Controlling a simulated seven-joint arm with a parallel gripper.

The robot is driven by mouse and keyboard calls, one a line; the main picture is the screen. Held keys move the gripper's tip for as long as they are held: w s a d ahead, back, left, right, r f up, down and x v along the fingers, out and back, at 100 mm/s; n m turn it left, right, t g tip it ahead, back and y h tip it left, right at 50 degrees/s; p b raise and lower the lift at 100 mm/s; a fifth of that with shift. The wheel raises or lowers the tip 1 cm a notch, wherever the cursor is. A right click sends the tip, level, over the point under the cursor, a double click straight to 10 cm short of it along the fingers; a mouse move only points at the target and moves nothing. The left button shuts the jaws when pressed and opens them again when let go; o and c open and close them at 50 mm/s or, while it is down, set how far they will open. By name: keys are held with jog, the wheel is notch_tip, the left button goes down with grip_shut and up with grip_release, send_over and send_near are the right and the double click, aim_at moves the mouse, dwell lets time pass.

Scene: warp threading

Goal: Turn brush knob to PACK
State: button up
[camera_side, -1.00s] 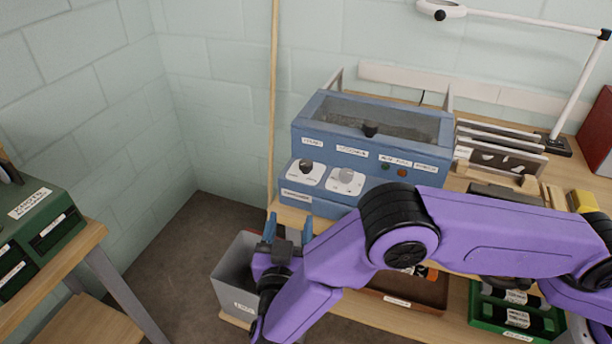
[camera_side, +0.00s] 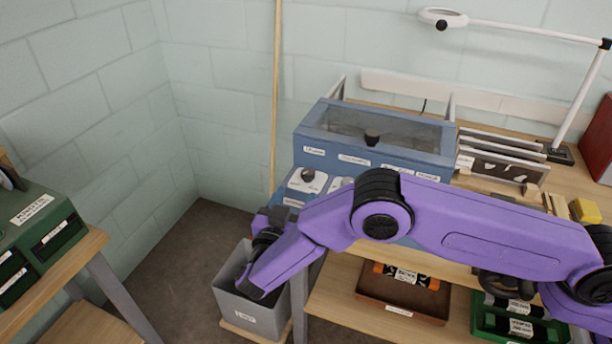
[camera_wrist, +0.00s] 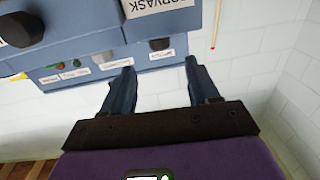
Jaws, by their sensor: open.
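The blue machine (camera_side: 350,165) stands on the bench with two knobs on white plates at its front left. The dark knob (camera_side: 307,175) is clear to see, and the paler knob (camera_side: 341,184) is partly hidden by my arm. Their labels are too small to read, so I cannot tell which is the brush knob. In the wrist view a dark knob (camera_wrist: 160,43) and a grey knob (camera_wrist: 103,56) show beyond my fingertips. My gripper (camera_wrist: 158,66) is open and empty, apart from both knobs.
A grey bin (camera_side: 250,308) stands on the floor below my gripper. A brown tray (camera_side: 402,309) and a green crate (camera_side: 515,325) are on the lower shelf. A wooden pole (camera_side: 275,100) leans at the wall.

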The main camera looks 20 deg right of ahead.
aim_at(306, 177)
jog(key=x, duration=0.8)
jog(key=shift+w+d, duration=0.2)
jog(key=shift+c, duration=0.2)
jog(key=c, duration=1)
